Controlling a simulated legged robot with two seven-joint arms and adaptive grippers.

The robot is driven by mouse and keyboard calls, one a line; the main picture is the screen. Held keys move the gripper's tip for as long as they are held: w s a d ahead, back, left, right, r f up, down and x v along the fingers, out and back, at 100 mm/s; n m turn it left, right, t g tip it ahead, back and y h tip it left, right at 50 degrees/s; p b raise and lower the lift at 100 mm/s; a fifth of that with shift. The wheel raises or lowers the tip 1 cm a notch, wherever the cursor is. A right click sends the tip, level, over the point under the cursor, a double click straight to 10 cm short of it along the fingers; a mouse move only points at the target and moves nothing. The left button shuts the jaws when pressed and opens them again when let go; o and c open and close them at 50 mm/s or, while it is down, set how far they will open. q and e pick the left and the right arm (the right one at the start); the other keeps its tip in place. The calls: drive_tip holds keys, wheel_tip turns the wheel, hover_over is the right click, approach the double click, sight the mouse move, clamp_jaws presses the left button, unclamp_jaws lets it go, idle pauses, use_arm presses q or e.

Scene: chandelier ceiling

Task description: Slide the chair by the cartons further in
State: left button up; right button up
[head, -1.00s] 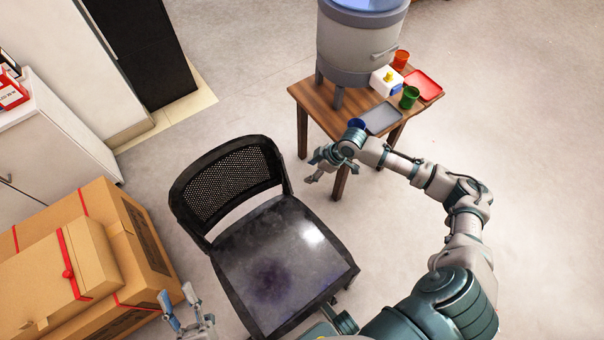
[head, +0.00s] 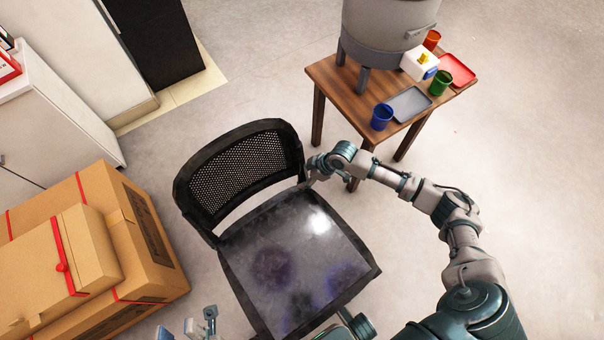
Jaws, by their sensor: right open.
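The black chair (head: 290,262) has a mesh backrest (head: 240,170) and a shiny dark seat, and stands in the middle of the head view. The brown cartons (head: 90,250) with red bands are to its left. My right gripper (head: 312,172) is at the right edge of the backrest, open; whether it touches the frame I cannot tell. My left gripper (head: 187,328) is at the bottom edge, between the cartons and the seat, only partly in view. Its finger state is unclear.
A wooden side table (head: 335,88) holds a grey dispenser (head: 385,45), a blue cup (head: 382,117), a green cup (head: 436,82) and trays, right behind my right arm. A white cabinet (head: 50,120) stands at the left. Floor behind the chair is clear.

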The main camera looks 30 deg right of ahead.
drive_tip(key=shift+w+a+f, duration=0.1)
drive_tip(key=shift+f, duration=0.1)
clamp_jaws()
drive_tip(key=shift+r, duration=0.1)
